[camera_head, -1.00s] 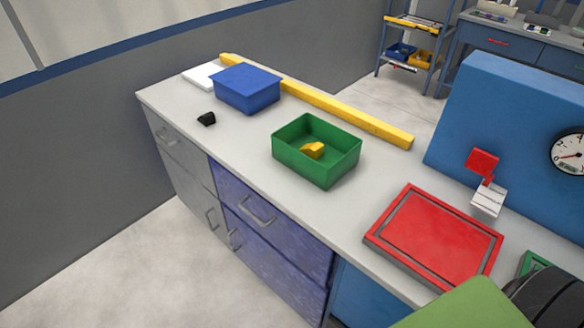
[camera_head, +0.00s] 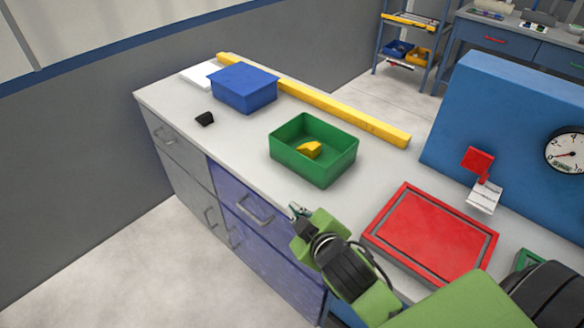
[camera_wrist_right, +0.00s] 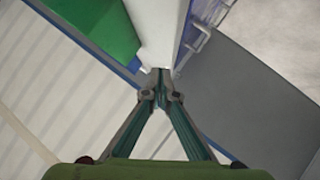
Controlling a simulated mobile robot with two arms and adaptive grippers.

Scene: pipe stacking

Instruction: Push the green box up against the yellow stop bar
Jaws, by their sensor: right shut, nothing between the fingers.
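The green box (camera_head: 312,172) is an open bin on the grey bench top, with a small yellow object (camera_head: 310,150) inside. The yellow stop bar (camera_head: 345,115) runs along the far edge of the bench. A strip of bench top separates the box from the bar. My right gripper (camera_head: 294,208) is at the front edge of the bench, nearer than the box and apart from it. In the right wrist view its fingertips (camera_wrist_right: 162,72) meet with nothing between them, and the green box (camera_wrist_right: 98,30) shows at upper left. My left gripper is not in view.
A blue box (camera_head: 245,90) and a white flat item (camera_head: 199,74) are at the far left. A small black object (camera_head: 205,118) lies near them. A red tray (camera_head: 432,235) is right of my gripper. A blue panel with a gauge (camera_head: 505,140) stands behind it.

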